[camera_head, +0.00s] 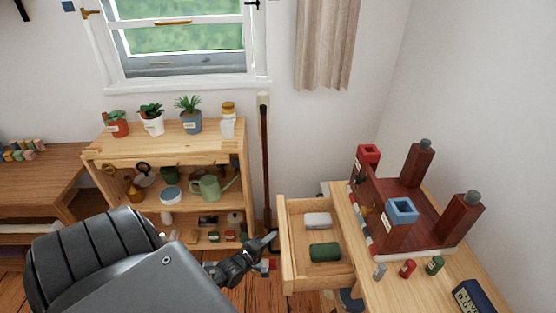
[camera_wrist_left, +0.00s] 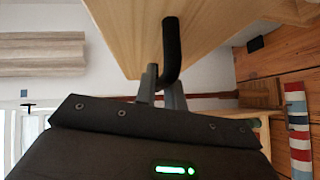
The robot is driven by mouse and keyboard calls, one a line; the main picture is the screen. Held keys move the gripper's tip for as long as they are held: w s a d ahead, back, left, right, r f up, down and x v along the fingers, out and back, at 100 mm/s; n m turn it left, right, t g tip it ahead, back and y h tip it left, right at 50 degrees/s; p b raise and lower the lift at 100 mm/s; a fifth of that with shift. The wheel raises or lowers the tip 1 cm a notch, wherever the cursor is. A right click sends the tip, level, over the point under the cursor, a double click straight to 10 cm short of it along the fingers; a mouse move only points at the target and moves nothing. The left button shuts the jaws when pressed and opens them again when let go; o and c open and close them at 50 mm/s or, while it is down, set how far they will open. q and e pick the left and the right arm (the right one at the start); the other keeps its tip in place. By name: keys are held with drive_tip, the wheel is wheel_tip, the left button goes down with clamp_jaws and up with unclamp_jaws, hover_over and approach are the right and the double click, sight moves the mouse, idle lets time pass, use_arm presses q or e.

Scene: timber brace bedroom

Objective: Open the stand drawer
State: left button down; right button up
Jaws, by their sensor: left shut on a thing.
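The stand drawer (camera_head: 284,262) is pulled out toward the left from the wooden stand (camera_head: 362,287). A white item (camera_head: 318,220) and a dark green roll (camera_head: 325,252) lie inside it. My left gripper (camera_head: 270,240) is at the drawer's outer front. In the left wrist view, its fingers (camera_wrist_left: 160,90) are shut on the black drawer handle (camera_wrist_left: 171,45), which is fixed to the pale wooden drawer front (camera_wrist_left: 130,35). The handle is hidden in the head view. My right gripper is in neither view.
A dark red wooden model (camera_head: 412,215) and small jars (camera_head: 407,268) stand on the stand top. A shelf (camera_head: 172,147) with potted plants is at the back left. A broom handle (camera_head: 265,170) leans behind the drawer.

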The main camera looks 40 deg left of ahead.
use_arm(q)
drive_tip(key=shift+s+a+f, duration=0.1)
drive_tip(key=shift+s+a, duration=0.15)
drive_tip(key=c, duration=1.5)
unclamp_jaws()
drive_tip(key=shift+w+d, duration=0.1)
drive_tip(key=s+r, duration=0.1)
drive_tip(key=s, duration=0.9)
drive_tip(key=shift+s+d+r+b, duration=0.35)
drive_tip(key=shift+s+r, duration=0.05)
